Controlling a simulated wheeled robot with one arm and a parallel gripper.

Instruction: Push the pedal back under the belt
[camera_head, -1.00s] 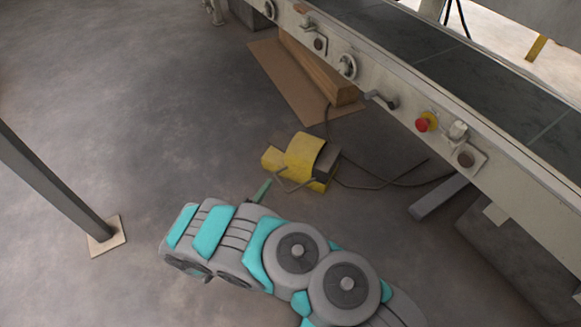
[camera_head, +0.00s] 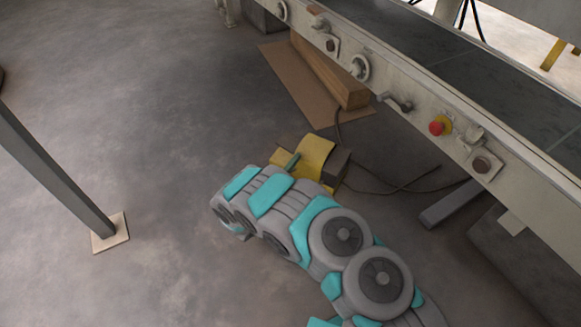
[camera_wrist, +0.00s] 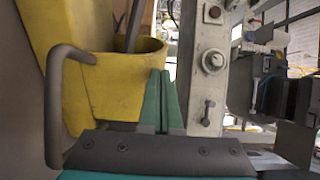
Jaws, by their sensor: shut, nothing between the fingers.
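The yellow pedal (camera_head: 314,156) sits on the floor in front of the conveyor belt (camera_head: 470,75), outside its frame. My arm partly hides it in the head view. The wrist view shows its yellow housing (camera_wrist: 110,85) close up on the left, with a grey bent bar (camera_wrist: 54,110) along its side. My gripper (camera_head: 292,161) is shut and empty, its green fingers at the pedal's near side. In the wrist view the shut fingers (camera_wrist: 163,100) overlap the housing's right edge; I cannot tell whether they touch it.
A cardboard sheet (camera_head: 285,75) with a wooden beam (camera_head: 335,75) lies behind the pedal. A dark cable (camera_head: 400,188) runs on the floor to the right. A post (camera_head: 55,180) stands left; the floor between is clear.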

